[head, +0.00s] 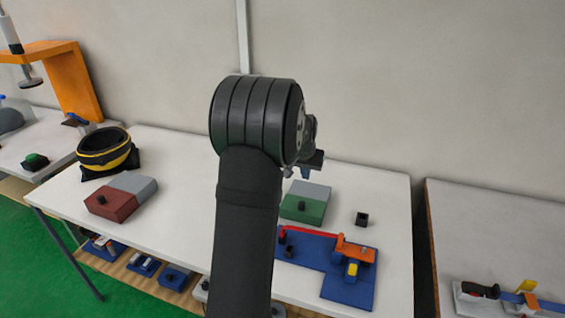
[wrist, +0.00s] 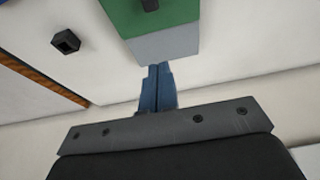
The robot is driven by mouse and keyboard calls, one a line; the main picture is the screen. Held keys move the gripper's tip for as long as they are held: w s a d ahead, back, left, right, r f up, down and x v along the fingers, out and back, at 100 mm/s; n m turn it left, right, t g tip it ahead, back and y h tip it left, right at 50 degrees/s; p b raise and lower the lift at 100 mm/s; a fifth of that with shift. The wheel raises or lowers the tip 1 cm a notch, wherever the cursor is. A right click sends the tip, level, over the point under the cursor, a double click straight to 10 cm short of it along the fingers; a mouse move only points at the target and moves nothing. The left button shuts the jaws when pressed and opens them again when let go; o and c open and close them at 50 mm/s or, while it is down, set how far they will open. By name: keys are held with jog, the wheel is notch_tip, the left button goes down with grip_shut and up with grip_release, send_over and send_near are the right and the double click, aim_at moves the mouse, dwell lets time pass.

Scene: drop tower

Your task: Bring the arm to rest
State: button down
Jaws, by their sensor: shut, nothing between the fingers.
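My gripper (wrist: 157,90) shows in the wrist view as two blue fingers pressed together, with nothing between them. In the head view, my dark arm rises through the middle of the picture. The gripper there is mostly hidden behind the arm's upper joint, with a small part showing at its right side. The gripper is above the back part of the white table (head: 180,150), near the grey end of a green and grey block (head: 303,209). The wrist view shows this block (wrist: 165,22) just beyond the fingertips; I cannot tell the height between them.
A small black square holder (head: 361,219) stands right of the block. A blue base (head: 347,291) with red and orange parts lies in front. A maroon and grey block (head: 112,204) and a black-yellow round container (head: 105,150) are at left. A wall stands behind.

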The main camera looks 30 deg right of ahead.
dwell(0.3)
jog(key=x, duration=0.8)
jog(key=shift+f, duration=1.1)
jog(key=shift+s+a+r, duration=0.2)
jog(key=shift+s+a, duration=0.45)
jog(key=shift+s+a+f, duration=0.1)
jog(key=shift+s+a, duration=0.25)
